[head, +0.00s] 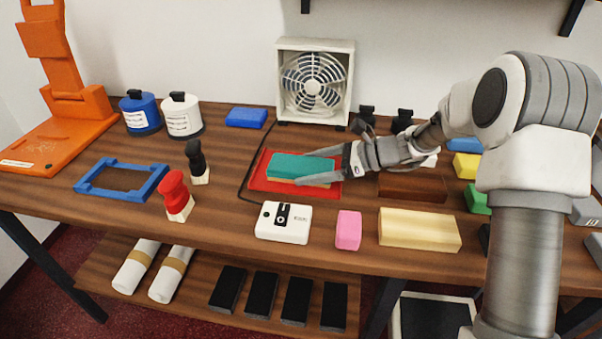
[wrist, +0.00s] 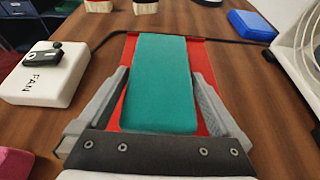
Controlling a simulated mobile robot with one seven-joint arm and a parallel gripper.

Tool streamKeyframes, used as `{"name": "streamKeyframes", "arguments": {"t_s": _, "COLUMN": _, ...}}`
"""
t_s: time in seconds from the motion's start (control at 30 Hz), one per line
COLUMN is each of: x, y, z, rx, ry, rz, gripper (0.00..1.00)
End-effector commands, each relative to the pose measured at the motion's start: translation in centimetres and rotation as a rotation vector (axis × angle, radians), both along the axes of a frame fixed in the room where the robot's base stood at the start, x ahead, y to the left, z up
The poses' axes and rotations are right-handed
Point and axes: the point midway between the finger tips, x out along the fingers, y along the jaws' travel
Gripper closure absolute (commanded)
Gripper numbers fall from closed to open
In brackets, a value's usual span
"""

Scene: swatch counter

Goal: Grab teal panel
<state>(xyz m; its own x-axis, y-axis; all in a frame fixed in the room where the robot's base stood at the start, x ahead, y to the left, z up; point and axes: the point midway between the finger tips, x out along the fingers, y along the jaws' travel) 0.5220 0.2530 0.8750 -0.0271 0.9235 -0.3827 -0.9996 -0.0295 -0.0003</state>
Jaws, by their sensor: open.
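The teal panel (head: 300,166) is a flat rectangular block lying on a red tray (head: 262,184) near the middle of the counter. In the head view a thin tan edge shows under its right end. In the wrist view the teal panel (wrist: 160,80) lies lengthwise between the two fingers of my gripper (wrist: 162,98). A finger stands on each side of its near end, and the jaws are open. My gripper (head: 322,166) reaches in from the right in the head view. The red tray (wrist: 208,98) shows on both sides of the panel in the wrist view.
A white fan (head: 316,82) stands behind the tray, its black cable curving along the tray's left. A white FAN switch box (head: 283,222), a pink block (head: 348,230) and a cream block (head: 418,230) lie in front. A red-handled stamp (head: 176,195) stands left.

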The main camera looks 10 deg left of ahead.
Motion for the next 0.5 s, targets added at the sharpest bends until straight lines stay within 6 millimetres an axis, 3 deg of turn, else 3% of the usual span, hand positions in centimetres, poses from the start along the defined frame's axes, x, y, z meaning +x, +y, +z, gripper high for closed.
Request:
{"name": "streamKeyframes", "arguments": {"t_s": 0.1, "x": -0.04, "y": 1.04, "z": -0.47, "rx": 0.000, "ry": -0.001, "rz": 0.001, "gripper": 0.00}}
{"name": "streamKeyframes", "arguments": {"t_s": 0.3, "x": 0.00, "y": 1.05, "z": -0.39, "rx": 0.000, "ry": 0.000, "rz": -0.001, "gripper": 0.02}}
{"name": "streamKeyframes", "arguments": {"t_s": 0.5, "x": -0.01, "y": 1.03, "z": -0.39, "rx": 0.000, "ry": 0.000, "rz": 0.000, "gripper": 0.38}}
